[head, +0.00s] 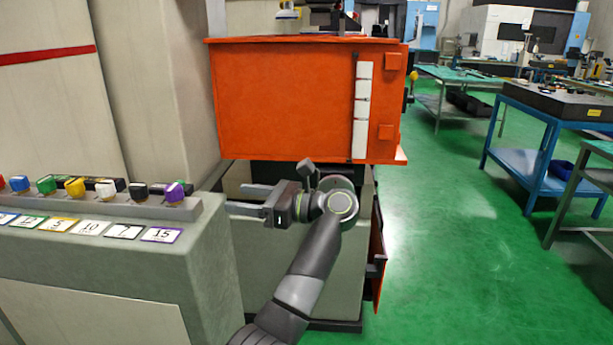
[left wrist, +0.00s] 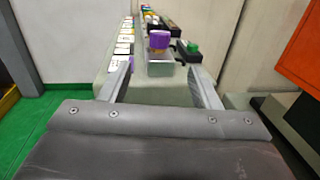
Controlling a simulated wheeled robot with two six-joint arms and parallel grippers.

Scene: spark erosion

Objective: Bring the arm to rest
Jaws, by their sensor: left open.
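My left gripper (head: 236,199) is open and points left at the right end of the grey cabinet with the colored knobs. In the left wrist view its two fingers (left wrist: 161,67) stand apart with nothing between them. The purple knob (head: 174,192) is the nearest of the row, just left of the fingertips. It also shows ahead of the fingers in the left wrist view (left wrist: 159,40), apart from them. My left arm comes up from the bottom of the head view. My right gripper is in neither view.
The grey cabinet (head: 210,255) carries a row of colored knobs with numbered cards before them. An orange machine tank (head: 285,100) stands behind my gripper. Green floor (head: 450,235) is clear to the right, up to a blue table (head: 535,165).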

